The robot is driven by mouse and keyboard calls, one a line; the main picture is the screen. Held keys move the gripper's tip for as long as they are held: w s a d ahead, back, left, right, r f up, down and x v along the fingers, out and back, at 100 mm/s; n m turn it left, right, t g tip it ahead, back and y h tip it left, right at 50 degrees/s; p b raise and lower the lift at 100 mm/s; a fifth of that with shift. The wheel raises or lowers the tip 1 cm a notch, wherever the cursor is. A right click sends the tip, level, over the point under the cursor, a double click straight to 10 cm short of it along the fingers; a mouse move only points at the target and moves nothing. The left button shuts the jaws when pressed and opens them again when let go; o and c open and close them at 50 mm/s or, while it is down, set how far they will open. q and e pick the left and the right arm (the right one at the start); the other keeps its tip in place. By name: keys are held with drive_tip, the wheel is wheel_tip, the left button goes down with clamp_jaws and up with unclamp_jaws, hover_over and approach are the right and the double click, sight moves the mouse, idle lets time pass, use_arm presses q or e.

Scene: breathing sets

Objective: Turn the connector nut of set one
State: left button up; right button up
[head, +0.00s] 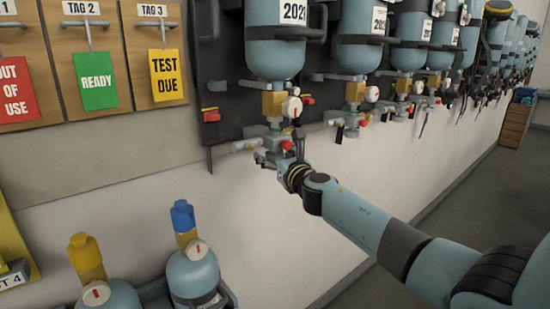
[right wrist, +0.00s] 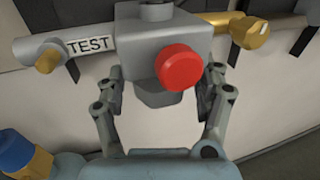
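The nearest breathing set in the head view has a blue-grey cylinder (head: 276,55) with a brass block and a grey valve body (head: 277,135) below it. In the right wrist view the grey block (right wrist: 150,38) carries a red knob (right wrist: 180,68) in front. A grey hexagonal nut (right wrist: 160,96) sits under it, partly hidden by the knob. My right gripper (right wrist: 163,82) is open, one finger either side of the nut with visible gaps. In the head view my right gripper (head: 273,159) is just below the valve body. My left gripper is not in view.
A pipe marked TEST (right wrist: 88,45) leaves the block to the left, and a brass fitting (right wrist: 249,32) is at right. Similar sets (head: 405,58) hang along the wall to the right. Two cylinders with yellow (head: 85,257) and blue (head: 184,217) tops stand lower left.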

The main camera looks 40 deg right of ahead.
drive_tip(key=c, duration=1.1)
drive_tip(key=shift+m+h, duration=0.3)
drive_tip(key=shift+h, duration=0.2)
drive_tip(key=m+g+h, duration=0.1)
drive_tip(key=m+h, duration=0.1)
drive_tip(key=shift+a+h, duration=0.1)
drive_tip(key=shift+h, duration=0.2)
drive_tip(key=m+g+h, duration=0.1)
drive_tip(key=h, duration=0.1)
drive_tip(key=m+g+h+b, duration=0.1)
drive_tip(key=shift+w+f+m+h+b, duration=0.1)
drive_tip(key=shift+f+m+h+b, duration=0.05)
drive_tip(key=shift+m+h+b, duration=0.2)
drive_tip(key=m+g+h+b, duration=0.2)
drive_tip(key=g+b, duration=0.1)
drive_tip(key=b, duration=0.1)
drive_tip(key=m+g+h+b, duration=0.2)
drive_tip(key=m+g+b, duration=0.1)
drive_tip(key=g+b, duration=0.1)
drive_tip(key=m+g+h+b, duration=0.3)
drive_tip(key=b, duration=0.2)
drive_tip(key=shift+f+g, duration=0.1)
drive_tip(key=shift+g, duration=0.3)
drive_tip(key=shift+m+g+b, duration=0.55)
drive_tip(key=shift+g+b, duration=0.05)
drive_tip(key=shift+b, duration=0.25)
drive_tip(key=shift+r, duration=0.2)
